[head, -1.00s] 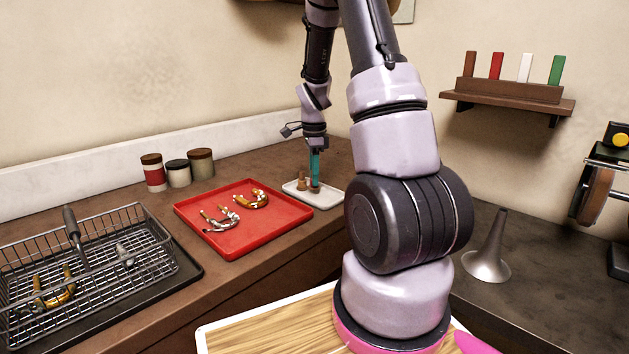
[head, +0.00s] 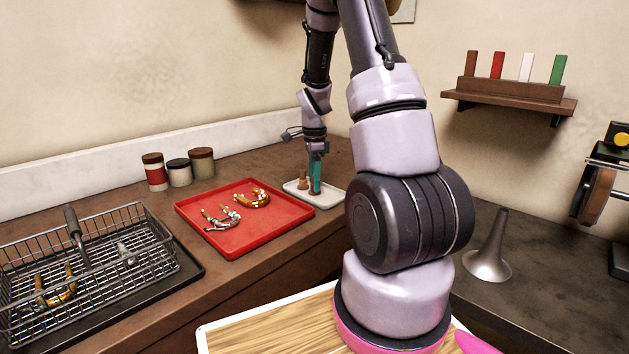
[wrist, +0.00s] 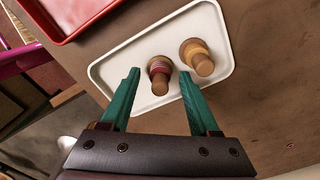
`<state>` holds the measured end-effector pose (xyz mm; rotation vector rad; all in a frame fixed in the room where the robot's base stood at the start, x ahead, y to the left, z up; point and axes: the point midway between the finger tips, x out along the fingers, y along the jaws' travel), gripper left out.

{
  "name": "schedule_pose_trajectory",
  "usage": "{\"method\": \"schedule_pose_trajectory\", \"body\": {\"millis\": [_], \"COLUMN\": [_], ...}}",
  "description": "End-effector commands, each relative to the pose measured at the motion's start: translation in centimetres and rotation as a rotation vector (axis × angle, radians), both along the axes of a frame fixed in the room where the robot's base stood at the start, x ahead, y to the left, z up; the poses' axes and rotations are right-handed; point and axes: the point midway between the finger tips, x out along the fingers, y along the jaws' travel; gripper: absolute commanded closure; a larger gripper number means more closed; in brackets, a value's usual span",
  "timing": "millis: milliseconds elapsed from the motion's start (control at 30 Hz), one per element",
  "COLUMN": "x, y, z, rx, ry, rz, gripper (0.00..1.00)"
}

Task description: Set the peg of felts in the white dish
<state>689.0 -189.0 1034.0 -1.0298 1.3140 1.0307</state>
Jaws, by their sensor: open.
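The white dish (head: 327,201) lies on the brown counter, right of the red tray; it also shows in the wrist view (wrist: 112,72). Two wooden pegs appear to stand in it.
The red tray (head: 236,244) with curved brass pieces lies left of the dish. A wire basket (head: 95,262) stands at far left. Several jars (head: 179,172) stand along the wall. A grey funnel-shaped piece (head: 489,258) stands on the right counter.

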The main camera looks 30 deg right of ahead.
Motion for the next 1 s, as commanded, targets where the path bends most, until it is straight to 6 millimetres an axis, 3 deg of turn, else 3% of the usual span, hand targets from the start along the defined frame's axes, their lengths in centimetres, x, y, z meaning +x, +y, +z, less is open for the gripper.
{"method": "schedule_pose_trajectory", "body": {"millis": [500, 767, 867, 1000], "x": [0.1, -0.2, -1.2, -4.2], "y": [0.0, 0.3, 1.3, 3.9], "z": [9.8, 12.5, 14.7, 19.4], "rx": [0.000, 0.004, 0.014, 0.023], "ry": [-0.005, -0.014, -0.057, -0.171], "rz": [0.000, 0.021, 0.104, 0.331], "gripper": [0.38, 0.38, 0.38, 0.38]}}
